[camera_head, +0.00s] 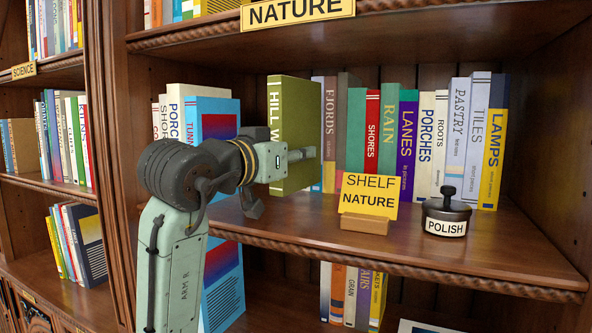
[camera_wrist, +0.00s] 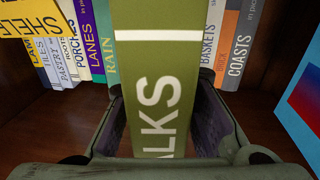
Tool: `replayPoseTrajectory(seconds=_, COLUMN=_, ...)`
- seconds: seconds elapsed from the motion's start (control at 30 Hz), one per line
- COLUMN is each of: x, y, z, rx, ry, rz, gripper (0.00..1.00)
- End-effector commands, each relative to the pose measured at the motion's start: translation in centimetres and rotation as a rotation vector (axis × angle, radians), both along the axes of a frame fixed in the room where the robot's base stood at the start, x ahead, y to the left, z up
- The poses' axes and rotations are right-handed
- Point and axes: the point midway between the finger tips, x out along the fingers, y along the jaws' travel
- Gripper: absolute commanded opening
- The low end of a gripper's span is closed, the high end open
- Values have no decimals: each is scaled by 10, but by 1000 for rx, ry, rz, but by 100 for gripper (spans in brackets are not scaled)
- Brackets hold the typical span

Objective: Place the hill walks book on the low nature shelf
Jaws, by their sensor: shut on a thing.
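My gripper (camera_head: 300,155) is shut on the olive-green hill walks book (camera_head: 297,112), holding it upright by its spine. In the wrist view the fingers (camera_wrist: 163,125) press on both sides of the spine, where the letters "LKS" show on the book (camera_wrist: 155,60). The book is in front of the row on the nature shelf (camera_head: 480,250), at the row's left part. Whether its bottom touches the board is unclear. The book hides part of the row behind it. The yellow "SHELF NATURE" sign (camera_head: 368,198) stands on the board, right of the book.
A black polish tin (camera_head: 446,216) stands near the shelf's front edge. Upright books, including Rain (camera_head: 390,122) and Lamps (camera_head: 492,150), fill the row to the right. A blue-and-red book (camera_head: 212,118) is left of my gripper. Another "NATURE" label (camera_head: 297,11) is on the shelf above.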

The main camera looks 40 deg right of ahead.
Motion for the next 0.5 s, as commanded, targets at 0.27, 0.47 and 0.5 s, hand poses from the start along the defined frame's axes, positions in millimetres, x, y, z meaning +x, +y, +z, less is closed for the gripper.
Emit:
replayPoseTrajectory(seconds=0.27, x=0, y=1, z=-20, rx=-3, ry=0, rz=0, gripper=0)
replayPoseTrajectory(seconds=0.47, x=1, y=-1, z=-41, rx=-1, ry=1, rz=-1, gripper=0)
replayPoseTrajectory(seconds=0.5, x=1, y=-2, z=-43, rx=-2, ry=0, rz=-1, gripper=0)
